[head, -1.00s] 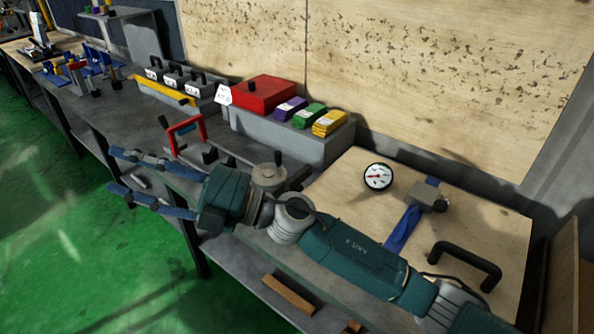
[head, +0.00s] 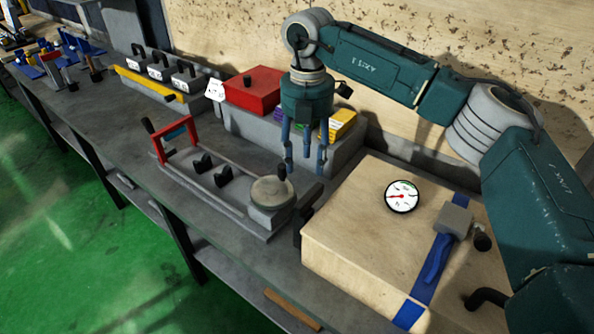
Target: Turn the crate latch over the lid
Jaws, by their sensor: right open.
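The wooden crate (head: 345,220) stands at the right end of the bench, with a pale flat lid. A dark upright piece (head: 302,226) at the crate's left side looks like the latch; it stands beside the lid edge, not across the top. My right gripper (head: 306,168) points down with its blue fingers spread, open and empty. In the picture it is above and left of the crate, in front of the coloured blocks, apart from the dark piece. My left gripper is out of view.
On the lid are a round dial gauge (head: 402,196), a blue strap (head: 436,255) with a grey block (head: 454,219), and a black handle (head: 486,298). A fixture with a red frame (head: 178,138) and round grey part (head: 271,192) lies left. A red box (head: 252,93) stands behind.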

